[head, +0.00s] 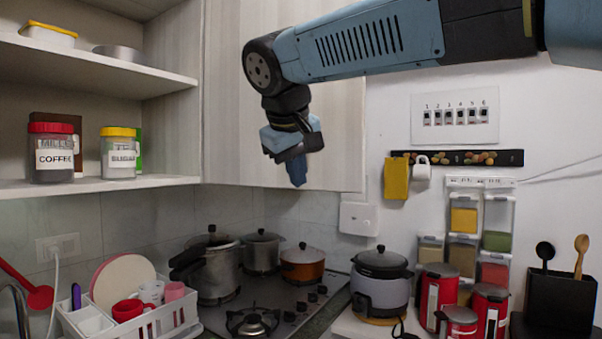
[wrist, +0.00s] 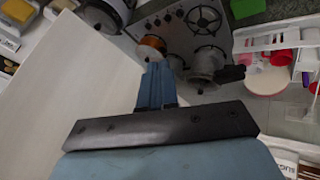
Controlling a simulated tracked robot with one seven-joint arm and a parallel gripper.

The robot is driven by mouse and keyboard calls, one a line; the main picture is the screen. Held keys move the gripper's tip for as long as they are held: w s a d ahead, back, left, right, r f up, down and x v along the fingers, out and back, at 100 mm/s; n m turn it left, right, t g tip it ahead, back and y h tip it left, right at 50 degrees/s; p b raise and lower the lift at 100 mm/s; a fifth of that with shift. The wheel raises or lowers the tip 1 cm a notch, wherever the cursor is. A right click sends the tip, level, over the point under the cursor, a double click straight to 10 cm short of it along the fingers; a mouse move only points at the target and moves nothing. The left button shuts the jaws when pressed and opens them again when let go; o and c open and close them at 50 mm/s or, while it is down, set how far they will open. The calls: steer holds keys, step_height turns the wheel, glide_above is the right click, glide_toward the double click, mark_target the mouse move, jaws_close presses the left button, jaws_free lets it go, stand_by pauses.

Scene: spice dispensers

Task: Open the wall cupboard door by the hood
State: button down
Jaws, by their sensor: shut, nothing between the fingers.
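The wall cupboard door (head: 335,120) is a pale wood-grain panel at the upper middle of the head view, right of the open shelves. My gripper (head: 298,172) points down in front of its lower part and hides some of it. The blue fingers are together and hold nothing. In the wrist view, the fingers (wrist: 155,88) point down toward the stove, and a pale panel (wrist: 75,90), which looks like the door, fills the left side. I cannot tell whether the fingers touch the door or whether it is ajar. No handle is distinguishable.
Open shelves (head: 110,185) with jars stand left. Below are a stove (head: 285,305) with several pots and a white dish rack (head: 85,322). A rice cooker (head: 380,285), red canisters and spice dispensers (head: 463,220) stand right.

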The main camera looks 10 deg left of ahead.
steer(key=s+d+v, duration=0.1)
steer(key=v, duration=1)
steer(key=w+d+f+m+g, duration=0.1)
steer(key=d+f+m, duration=0.2)
steer(key=d+f, duration=1.3)
steer(key=s+d+f+m, duration=0.2)
steer(key=s+d+f, duration=0.2)
steer(key=d+f, duration=0.4)
steer(key=s+d+f+m, duration=0.3)
steer(key=s+d+f, duration=0.1)
steer(key=d+f, duration=0.4)
steer(key=shift+s+d+f+m+g, duration=0.3)
steer(key=shift+s+d+f+g, duration=0.05)
steer(key=shift+d+g, duration=0.05)
steer(key=shift+a, duration=0.15)
